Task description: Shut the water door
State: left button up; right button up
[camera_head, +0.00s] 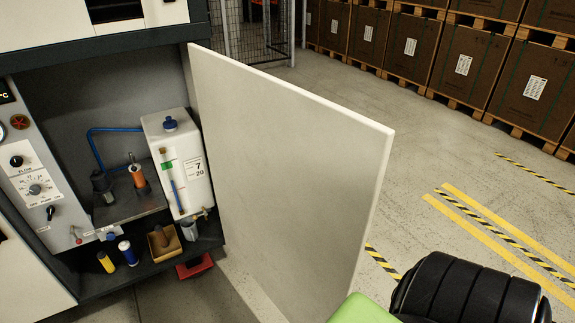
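The water door (290,165) is a large plain white panel. It stands wide open, swung out from the right side of the dark-framed cabinet (110,45). Its hinged edge is beside the cabinet's right post, and its free edge points toward the lower right. The cabinet's inside lies uncovered to the left of the door. A green and black part of my own arm shows at the bottom right, near the door's lower free corner. Neither of my grippers is in view.
Inside the cabinet are a white tank (180,165), a blue hose (98,150), a control panel (38,185) and several small containers. A red object (195,266) lies low at the cabinet's front. Palletised boxes (460,60) stand at the back right. Striped floor (470,170) is clear right of the door.

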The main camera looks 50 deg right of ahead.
aim_at(297, 174)
jog(key=k+l, duration=0.1)
jog(key=l, duration=0.25)
jog(key=k+l+u, duration=0.1)
jog(key=l, duration=0.25)
jog(key=k+l+u, duration=0.1)
jog(key=l, duration=0.25)
jog(key=k+l, duration=0.15)
jog(key=l, duration=0.2)
jog(key=k+l+u, duration=0.1)
jog(key=l, duration=0.2)
jog(key=i+l, duration=0.15)
jog(key=l, duration=0.35)
jog(key=i+l+u, duration=0.1)
jog(key=l, duration=0.45)
jog(key=i+l, duration=0.1)
jog(key=l, duration=0.4)
jog(key=u, duration=0.05)
